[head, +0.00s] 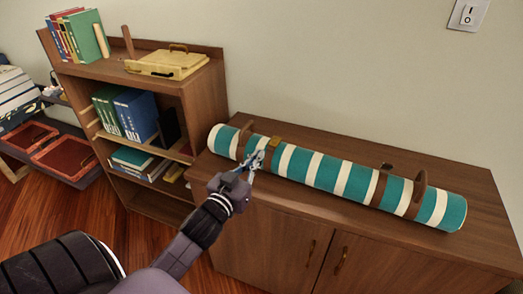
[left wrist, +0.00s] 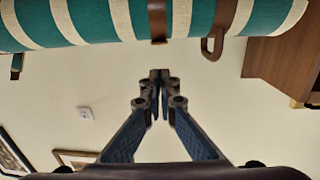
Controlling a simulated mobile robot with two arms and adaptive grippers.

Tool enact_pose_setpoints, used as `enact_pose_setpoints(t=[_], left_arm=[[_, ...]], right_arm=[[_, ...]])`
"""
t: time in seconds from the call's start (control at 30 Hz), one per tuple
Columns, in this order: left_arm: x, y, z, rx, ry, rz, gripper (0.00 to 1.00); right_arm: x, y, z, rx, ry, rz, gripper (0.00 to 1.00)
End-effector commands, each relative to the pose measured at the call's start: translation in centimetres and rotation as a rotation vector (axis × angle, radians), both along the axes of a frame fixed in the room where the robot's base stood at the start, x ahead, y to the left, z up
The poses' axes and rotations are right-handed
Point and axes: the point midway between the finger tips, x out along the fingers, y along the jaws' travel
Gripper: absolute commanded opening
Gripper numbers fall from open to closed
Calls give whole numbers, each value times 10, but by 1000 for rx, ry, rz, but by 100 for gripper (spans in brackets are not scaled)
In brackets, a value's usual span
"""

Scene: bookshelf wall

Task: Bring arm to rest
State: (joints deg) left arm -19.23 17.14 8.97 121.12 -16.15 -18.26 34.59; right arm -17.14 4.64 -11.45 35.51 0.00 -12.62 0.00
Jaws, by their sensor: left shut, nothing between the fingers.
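My left arm reaches in from the lower left in the head view. Its gripper (head: 250,164) is at the front edge of the cabinet top, in front of a teal-and-white striped roll (head: 330,173) with brown straps. In the left wrist view the left gripper (left wrist: 160,78) has its fingertips together with nothing between them. The striped roll (left wrist: 95,18) spans the top of that view, just beyond the fingertips, with a brown strap and loop. I cannot tell whether the fingertips touch it. My right gripper is not in view.
The wooden cabinet (head: 270,235) carries the roll along its top. A bookshelf (head: 205,95) with books and a yellow case (head: 168,64) stands at the left. Red trays (head: 65,155) lie on a low table farther left.

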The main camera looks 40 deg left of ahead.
Motion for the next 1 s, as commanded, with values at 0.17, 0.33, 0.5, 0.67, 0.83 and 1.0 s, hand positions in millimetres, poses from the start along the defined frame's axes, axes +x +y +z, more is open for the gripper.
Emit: enact_pose_setpoints(t=[0.17,0.33,0.5,0.67,0.83,1.0], left_arm=[[-4,-1,-1,1,-1,0,0],[-4,-1,-1,1,-1,-1,0],[-4,-1,-1,1,-1,-1,0],[-4,-1,-1,1,2,0,0],[-14,-8,-25,-7,95,21,0],[-52,-34,-85,-14,365,43,0]], right_arm=[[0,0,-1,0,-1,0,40],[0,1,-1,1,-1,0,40],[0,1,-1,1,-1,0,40],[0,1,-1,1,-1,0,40],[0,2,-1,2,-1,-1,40],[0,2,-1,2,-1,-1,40]])
